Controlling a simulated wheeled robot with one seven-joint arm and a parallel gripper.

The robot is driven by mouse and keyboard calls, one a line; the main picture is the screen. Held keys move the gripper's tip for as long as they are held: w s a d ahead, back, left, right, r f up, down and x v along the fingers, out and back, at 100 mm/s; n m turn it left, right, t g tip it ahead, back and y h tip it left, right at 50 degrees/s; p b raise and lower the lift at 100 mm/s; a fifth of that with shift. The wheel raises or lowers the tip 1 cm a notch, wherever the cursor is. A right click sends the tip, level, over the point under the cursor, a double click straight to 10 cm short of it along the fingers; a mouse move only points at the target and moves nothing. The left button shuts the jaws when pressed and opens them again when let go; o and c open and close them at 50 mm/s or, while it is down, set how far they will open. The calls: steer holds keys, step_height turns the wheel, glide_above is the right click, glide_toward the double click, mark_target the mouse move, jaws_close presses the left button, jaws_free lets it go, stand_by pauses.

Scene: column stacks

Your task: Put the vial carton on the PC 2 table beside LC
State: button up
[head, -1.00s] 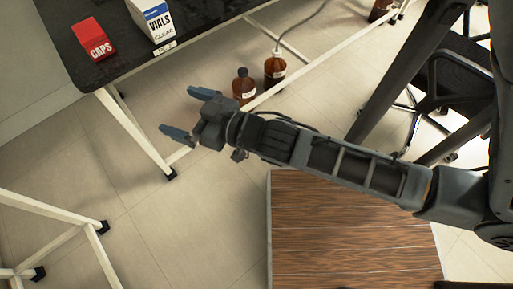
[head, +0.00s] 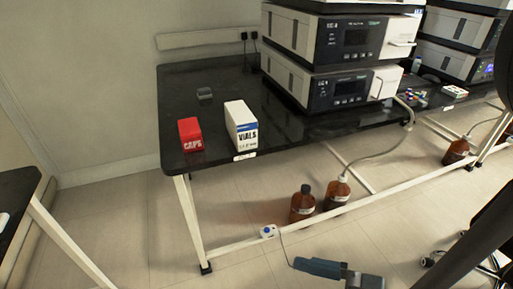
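The vial carton (head: 241,128) is a white box with a blue band and the word VIALS. It stands upright near the front edge of a black-topped table (head: 185,85), with a small label on the edge below it.
A red CAPS box (head: 190,134) stands just left of the carton. A grey object (head: 204,93) lies behind. Stacked instruments (head: 335,60) fill the table's right part. Brown bottles (head: 303,204) stand on the floor by the frame bar. Another table edge (head: 22,190) is at left.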

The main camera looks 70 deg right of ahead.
steer(key=w+d+f+m+h+p, duration=0.35)
steer(key=w+d+p, duration=0.2)
steer(key=w, duration=0.25)
steer(key=m+g+h+p, duration=0.3)
steer(key=m+h+p, duration=0.3)
steer(key=h+p, duration=0.3)
glide_toward(242, 114)
steer(key=shift+h+b+x, duration=0.25)
steer(key=shift+b+x, duration=0.4)
steer(key=shift+x, duration=0.4)
steer(key=shift+f+b+x, duration=0.15)
steer(key=shift+b+x, duration=0.2)
steer(key=shift+x, duration=1.55)
steer(key=shift+f+b+x, duration=0.15)
steer(key=shift+b+x, duration=0.15)
steer(key=shift+x, duration=1.6)
steer(key=shift+w+a, duration=0.1)
steer(key=shift+c, duration=0.5)
steer(key=shift+r, duration=0.1)
steer(key=c, duration=1.5)
